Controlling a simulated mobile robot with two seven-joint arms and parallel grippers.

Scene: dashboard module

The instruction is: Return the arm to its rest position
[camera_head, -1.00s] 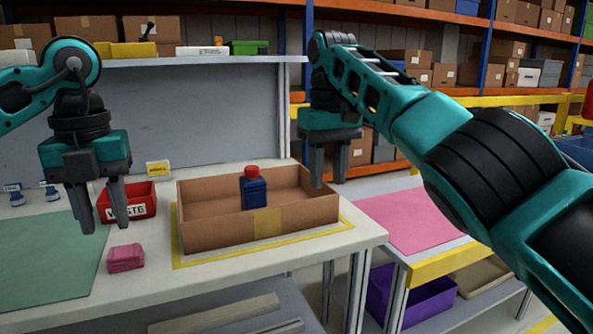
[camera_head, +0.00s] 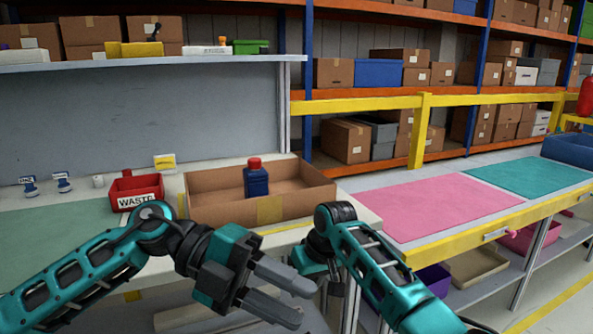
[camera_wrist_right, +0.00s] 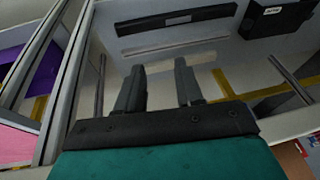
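My left gripper (camera_head: 297,301) is low at the front of the head view, turned to the right, with its fingers apart and nothing between them. My right gripper hangs low beside the table's front right corner, partly hidden by its own arm in the head view. In the right wrist view, my right gripper (camera_wrist_right: 160,75) has its fingers apart and empty, pointing down past the table edge. A dark blue bottle with a red cap (camera_head: 256,180) stands upright in the open cardboard box (camera_head: 215,208), clear of both grippers.
A red waste bin (camera_head: 136,193) stands left of the box.

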